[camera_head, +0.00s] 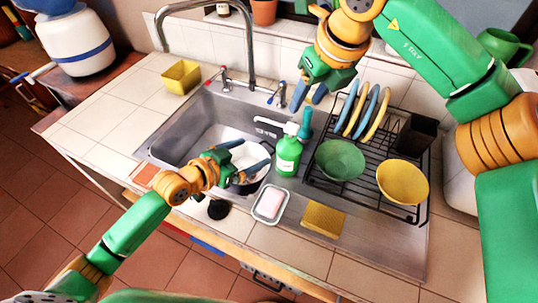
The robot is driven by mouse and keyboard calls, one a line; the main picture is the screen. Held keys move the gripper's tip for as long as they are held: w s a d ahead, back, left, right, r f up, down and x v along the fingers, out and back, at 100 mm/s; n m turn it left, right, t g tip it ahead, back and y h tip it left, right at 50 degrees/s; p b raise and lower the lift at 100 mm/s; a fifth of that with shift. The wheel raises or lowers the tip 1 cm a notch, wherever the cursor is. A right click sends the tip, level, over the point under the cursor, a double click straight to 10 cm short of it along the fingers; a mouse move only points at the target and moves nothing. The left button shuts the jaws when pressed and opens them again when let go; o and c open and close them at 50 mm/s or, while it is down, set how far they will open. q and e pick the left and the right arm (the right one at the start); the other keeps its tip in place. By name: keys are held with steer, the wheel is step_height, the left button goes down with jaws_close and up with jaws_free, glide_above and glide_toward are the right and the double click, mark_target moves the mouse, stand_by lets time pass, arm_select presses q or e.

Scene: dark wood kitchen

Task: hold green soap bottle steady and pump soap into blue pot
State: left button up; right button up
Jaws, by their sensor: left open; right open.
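The green soap bottle (288,155) stands upright on the sink's right side, and its white pump nozzle points left. The pot (263,177), with a pale inside and a dark blue edge, is left of the bottle at the sink basin and partly hidden by my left gripper. My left gripper (256,153) is open over the pot, its blue fingers reaching toward the bottle; contact with the pot cannot be told. My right gripper (308,100) is open and points down, above and slightly right of the bottle, apart from it.
A dish rack (318,185) with plates, a green bowl (340,160) and a yellow bowl (402,182) stands right of the bottle. A soap dish (258,214) and yellow sponge (323,219) lie in front. The faucet (163,40) arches behind the sink. Left counter tiles are mostly clear.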

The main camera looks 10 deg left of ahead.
mark_target(280, 153)
arm_select(q)
steer(key=d+h, duration=0.1)
steer(key=d, duration=0.2)
steer(key=d+m+g+h, duration=0.1)
steer(key=d, duration=0.2)
steer(key=shift+s+d+r, duration=0.1)
steer(key=shift+d+r, duration=0.1)
steer(key=x, duration=0.6)
steer(key=shift+d+f, duration=0.1)
steer(key=shift+f, duration=0.05)
